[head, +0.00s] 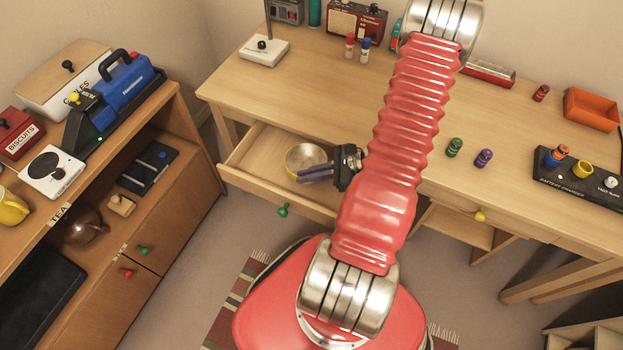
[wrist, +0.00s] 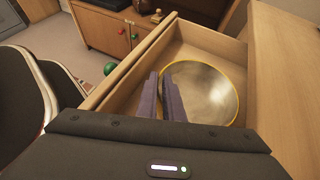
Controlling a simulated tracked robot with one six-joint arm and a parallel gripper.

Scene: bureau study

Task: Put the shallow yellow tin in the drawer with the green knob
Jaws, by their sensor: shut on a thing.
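The shallow yellow tin (head: 305,157) is a round pan with a yellow rim and grey metal inside. It is in the open drawer (head: 262,149) of the desk, whose front carries a green knob (head: 283,210). In the wrist view the tin (wrist: 207,92) sits within the drawer walls, near the drawer's right side. My gripper (head: 312,175) reaches over the drawer from the right and is shut on the tin's near rim. In the wrist view its two fingers (wrist: 163,97) are close together at the rim's left edge. Whether the tin rests on the drawer floor I cannot tell.
The desk top (head: 300,85) above the drawer has free room. A yellow knob (head: 480,216) marks another, shut drawer to the right. A low wooden cabinet (head: 160,210) with red and green knobs stands to the left. A striped rug (head: 235,315) lies on the floor.

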